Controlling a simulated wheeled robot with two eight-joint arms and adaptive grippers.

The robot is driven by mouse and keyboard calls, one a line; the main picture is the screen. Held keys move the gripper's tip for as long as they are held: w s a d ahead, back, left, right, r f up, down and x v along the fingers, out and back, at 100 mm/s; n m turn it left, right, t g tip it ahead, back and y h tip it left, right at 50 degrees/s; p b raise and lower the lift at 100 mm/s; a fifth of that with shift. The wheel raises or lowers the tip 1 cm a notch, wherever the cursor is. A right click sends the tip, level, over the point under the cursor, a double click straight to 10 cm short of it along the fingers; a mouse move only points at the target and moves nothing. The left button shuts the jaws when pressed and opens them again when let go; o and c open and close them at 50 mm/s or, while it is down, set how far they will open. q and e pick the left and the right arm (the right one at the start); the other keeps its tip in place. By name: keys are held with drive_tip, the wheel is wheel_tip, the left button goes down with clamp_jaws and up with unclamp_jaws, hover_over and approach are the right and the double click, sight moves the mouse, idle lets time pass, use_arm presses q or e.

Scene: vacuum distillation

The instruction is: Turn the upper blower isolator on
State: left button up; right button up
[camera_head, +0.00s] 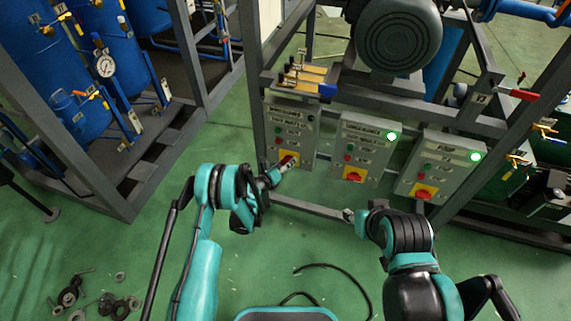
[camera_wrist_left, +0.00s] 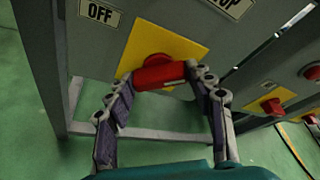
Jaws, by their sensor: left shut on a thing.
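The leftmost grey control box (camera_head: 303,122) carries a red rotary isolator knob (camera_head: 289,157) on a yellow plate. Its label is too small to read. My left gripper (camera_head: 281,167) reaches the knob from the lower left. In the left wrist view the red knob (camera_wrist_left: 160,73) sits between the two fingers of my left gripper (camera_wrist_left: 160,83), which is shut on it. The knob's grip bar lies nearly across the picture, and an OFF label (camera_wrist_left: 100,13) shows above left. My right gripper (camera_head: 349,214) hangs below the boxes, apart from them; its fingers are too small to judge.
The middle box (camera_head: 364,150) and right box (camera_head: 438,165) have lit green lamps and red knobs on yellow plates. A steel frame rail (camera_head: 310,207) runs below the boxes. A motor (camera_head: 398,35) sits above. Washers and a black cable lie on the green floor.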

use_arm(q)
drive_tip(key=shift+d+r+m+t+y, duration=0.1)
drive_tip(key=shift+m+t+y, duration=0.1)
drive_tip(key=shift+m+y, duration=0.95)
drive_tip(key=shift+d+m+t+y, duration=0.1)
drive_tip(key=shift+m+t+y, duration=0.1)
drive_tip(key=shift+m+y, duration=0.9)
drive_tip(key=shift+m+h, duration=0.35)
drive_tip(key=shift+m, duration=0.2)
drive_tip(key=o, duration=1.2)
drive_tip(key=shift+c, duration=0.2)
